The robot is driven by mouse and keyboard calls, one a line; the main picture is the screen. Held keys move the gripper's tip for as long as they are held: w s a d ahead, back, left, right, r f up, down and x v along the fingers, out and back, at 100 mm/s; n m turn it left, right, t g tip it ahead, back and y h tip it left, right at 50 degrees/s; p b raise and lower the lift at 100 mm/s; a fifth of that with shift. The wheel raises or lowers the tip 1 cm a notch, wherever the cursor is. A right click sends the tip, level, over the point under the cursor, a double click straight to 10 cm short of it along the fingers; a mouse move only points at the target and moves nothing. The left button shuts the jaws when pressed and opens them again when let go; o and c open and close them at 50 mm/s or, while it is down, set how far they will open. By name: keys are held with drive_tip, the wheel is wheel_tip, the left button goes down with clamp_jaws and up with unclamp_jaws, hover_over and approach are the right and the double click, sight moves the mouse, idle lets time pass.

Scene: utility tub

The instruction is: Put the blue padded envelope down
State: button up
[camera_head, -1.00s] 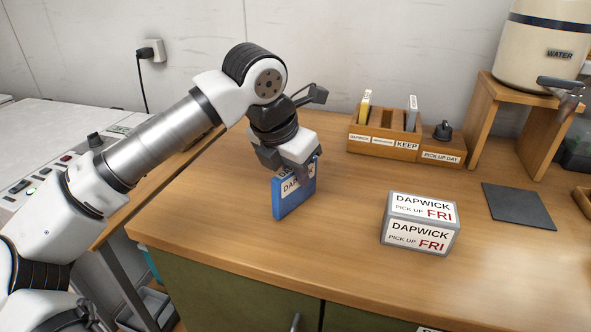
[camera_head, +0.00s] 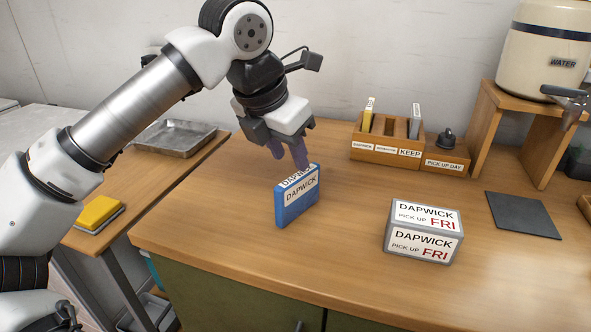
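The blue padded envelope (camera_head: 297,203) stands upright on the wooden counter, left of the grey box. It has white DAPWICK labels on its front and its top edge. My gripper (camera_head: 289,160) is just above the envelope's top edge, pointing down. Its two purple fingers are spread apart with nothing held between them.
A grey box (camera_head: 423,231) labelled DAPWICK PICK UP FRI sits to the right. A wooden sorter (camera_head: 386,150) and a PICK UP DAY block (camera_head: 446,161) stand behind. A dark mat (camera_head: 523,215) lies at right, near the water dispenser (camera_head: 545,50). The counter around the envelope is clear.

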drive_tip(key=shift+v, duration=2.35)
